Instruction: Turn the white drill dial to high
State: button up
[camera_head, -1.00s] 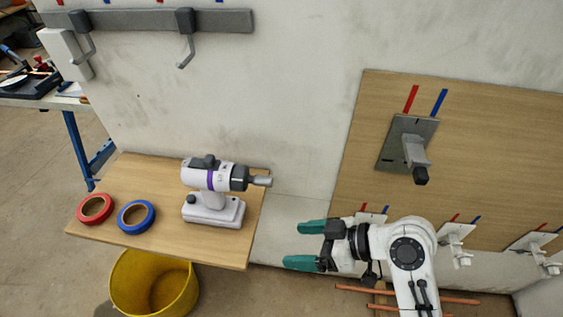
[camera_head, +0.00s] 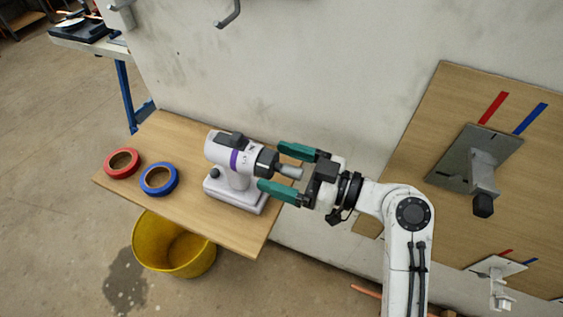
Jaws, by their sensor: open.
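The white drill (camera_head: 219,152) stands on its white base on a wooden shelf, its nose pointing right. It has a purple band, small dark marks on its side, a dark grey piece (camera_head: 232,140) on top and a small dark knob (camera_head: 215,173) low near the base. I cannot tell which part is the dial or its setting. My gripper (camera_head: 272,167) is open, its teal fingers on either side of the drill's grey nose in the picture. I cannot tell whether they touch it. The purple band and the knob are clear of the fingers.
A red tape roll (camera_head: 122,163) and a blue tape roll (camera_head: 159,179) lie left of the drill on the shelf (camera_head: 222,226). A yellow bucket (camera_head: 172,249) stands below. A wall runs behind. A wooden panel (camera_head: 432,120) with a valve-like fitting (camera_head: 482,180) is at right.

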jog(key=shift+a, duration=0.25)
jog(key=c, duration=1.1)
